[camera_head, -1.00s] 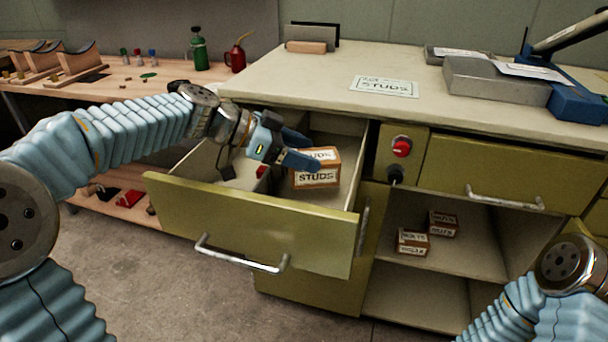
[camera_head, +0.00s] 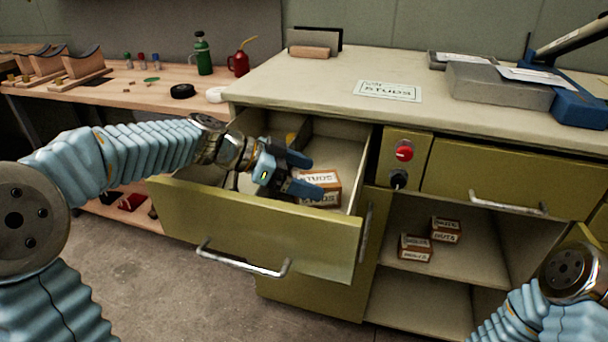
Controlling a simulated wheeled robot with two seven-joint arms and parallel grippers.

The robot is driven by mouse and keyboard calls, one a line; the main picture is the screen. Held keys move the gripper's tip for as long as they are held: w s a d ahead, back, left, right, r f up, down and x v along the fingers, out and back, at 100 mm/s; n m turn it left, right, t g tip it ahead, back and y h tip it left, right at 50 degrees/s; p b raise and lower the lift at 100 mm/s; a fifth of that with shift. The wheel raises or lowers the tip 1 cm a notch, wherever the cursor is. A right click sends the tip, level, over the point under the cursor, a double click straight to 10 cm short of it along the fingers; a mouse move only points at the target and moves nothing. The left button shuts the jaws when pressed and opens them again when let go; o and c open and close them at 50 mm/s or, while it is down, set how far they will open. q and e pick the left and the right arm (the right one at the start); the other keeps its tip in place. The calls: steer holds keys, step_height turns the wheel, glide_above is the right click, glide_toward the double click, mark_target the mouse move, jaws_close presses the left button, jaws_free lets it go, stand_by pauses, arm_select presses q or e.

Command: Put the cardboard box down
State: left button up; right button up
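The cardboard box (camera_head: 323,179), brown with white STUDS labels, is inside the open drawer (camera_head: 255,222), in its right part. It looks upright. My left gripper (camera_head: 306,174) reaches into the drawer from the left with its fingers spread apart. The near finger covers the left part of the box's front label; the far finger is behind its top left edge. The fingers look open, and whether they touch the box is unclear. The box's underside is hidden by the drawer front. My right arm is at the lower right; its gripper is out of view.
A STUDS label (camera_head: 388,91) lies on the cabinet top (camera_head: 310,75). Two small NUTS and BOLTS boxes (camera_head: 430,238) stand on the shelf below right. A red button (camera_head: 404,153) is right of the drawer. The drawer's walls surround the gripper closely.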

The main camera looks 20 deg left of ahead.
arm_select(q)
steer(key=shift+r, duration=0.1)
steer(key=shift+r+p, duration=0.25)
steer(key=shift+p, duration=0.2)
steer(key=b+v, duration=0.1)
steer(key=v, duration=0.6)
steer(key=shift+a, duration=0.25)
